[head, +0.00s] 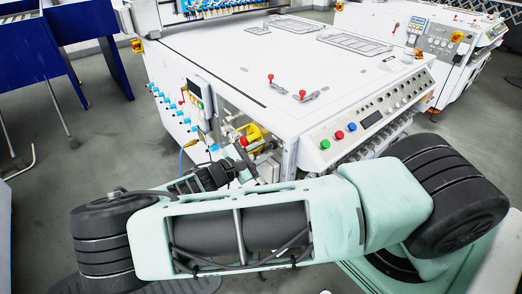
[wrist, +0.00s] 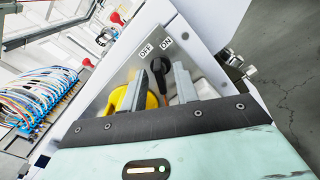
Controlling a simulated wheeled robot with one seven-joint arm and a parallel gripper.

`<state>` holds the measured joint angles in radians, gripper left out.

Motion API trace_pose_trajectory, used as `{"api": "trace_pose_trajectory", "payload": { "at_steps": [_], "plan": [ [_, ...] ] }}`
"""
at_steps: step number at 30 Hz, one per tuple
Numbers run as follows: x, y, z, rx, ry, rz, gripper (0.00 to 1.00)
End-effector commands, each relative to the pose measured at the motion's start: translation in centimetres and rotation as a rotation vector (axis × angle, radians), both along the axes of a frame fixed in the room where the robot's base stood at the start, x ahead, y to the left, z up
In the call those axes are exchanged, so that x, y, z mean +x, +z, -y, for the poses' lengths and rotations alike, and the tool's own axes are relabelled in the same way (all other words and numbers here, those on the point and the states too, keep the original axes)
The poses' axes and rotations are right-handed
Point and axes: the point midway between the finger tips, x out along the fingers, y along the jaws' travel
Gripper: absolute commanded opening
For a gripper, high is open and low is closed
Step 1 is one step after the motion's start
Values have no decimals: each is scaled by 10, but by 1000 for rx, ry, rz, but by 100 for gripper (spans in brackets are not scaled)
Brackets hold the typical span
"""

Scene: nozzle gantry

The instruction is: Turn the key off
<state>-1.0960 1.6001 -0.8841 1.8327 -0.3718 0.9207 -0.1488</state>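The black key switch (wrist: 160,68) sits on a grey metal plate (wrist: 128,72) with an OFF label (wrist: 146,50) and an ON label (wrist: 167,41) above it. Which label the key points to, I cannot tell for sure. My gripper (wrist: 160,84) is open, with one grey finger to the left of the key and one to the right. The key shows in the gap between them; I see no clear contact. In the head view my gripper (head: 243,160) is at the machine's near side, and the key is hidden there.
A yellow part (wrist: 150,100) is partly behind the left finger. The white machine (head: 250,65) carries blue fittings on its side and a button panel (head: 368,118) at its right. Blue and white tubes (wrist: 45,95) fill the wrist view's left. Grey floor lies open at the left.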

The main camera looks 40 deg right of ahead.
Motion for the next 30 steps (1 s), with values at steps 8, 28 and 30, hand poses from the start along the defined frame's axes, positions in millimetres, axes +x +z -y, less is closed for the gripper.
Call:
{"api": "trace_pose_trajectory", "payload": {
  "at_steps": [8,28,30],
  "plan": [
    [0,0,0,0,0,0,19],
    [1,2,0,-2,-1,-149,0],
    [1,3,0,-4,-1,-200,0]
  ]
}}
